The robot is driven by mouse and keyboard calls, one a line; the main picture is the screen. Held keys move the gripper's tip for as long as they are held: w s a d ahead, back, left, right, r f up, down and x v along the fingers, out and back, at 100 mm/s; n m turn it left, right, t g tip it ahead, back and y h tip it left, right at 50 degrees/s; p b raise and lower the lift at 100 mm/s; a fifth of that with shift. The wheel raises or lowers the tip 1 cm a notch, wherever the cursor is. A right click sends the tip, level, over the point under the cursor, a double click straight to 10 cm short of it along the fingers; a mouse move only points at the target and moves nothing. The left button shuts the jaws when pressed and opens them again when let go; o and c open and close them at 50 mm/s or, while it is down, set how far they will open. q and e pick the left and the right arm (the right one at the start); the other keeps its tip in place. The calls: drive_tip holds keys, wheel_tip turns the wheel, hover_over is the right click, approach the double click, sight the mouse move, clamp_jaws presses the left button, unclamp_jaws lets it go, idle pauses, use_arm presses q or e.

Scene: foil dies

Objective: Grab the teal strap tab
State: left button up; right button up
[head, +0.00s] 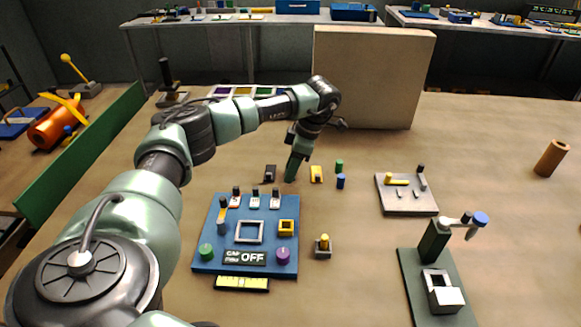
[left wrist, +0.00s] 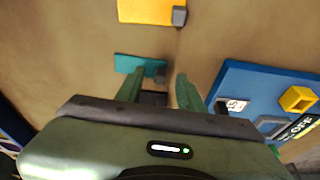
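My left gripper (left wrist: 158,80) is open above the table. Whether a finger touches the tab cannot be told. In the head view my left gripper (head: 292,168) points down, and I cannot make out the tab there. My right gripper is not in view.
A yellow piece (head: 316,174) and a dark piece (head: 270,173) lie on either side of the gripper. A blue panel (head: 212,258) stands in front. Small green (head: 339,166) and blue (head: 340,181) cylinders stand to the right. A large beige block (head: 372,80) rises behind.

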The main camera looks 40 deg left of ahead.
use_arm(q)
clamp_jaws()
idle(0.3)
wheel_tip(320, 180, up, 20)
drive_tip(key=p, duration=0.2)
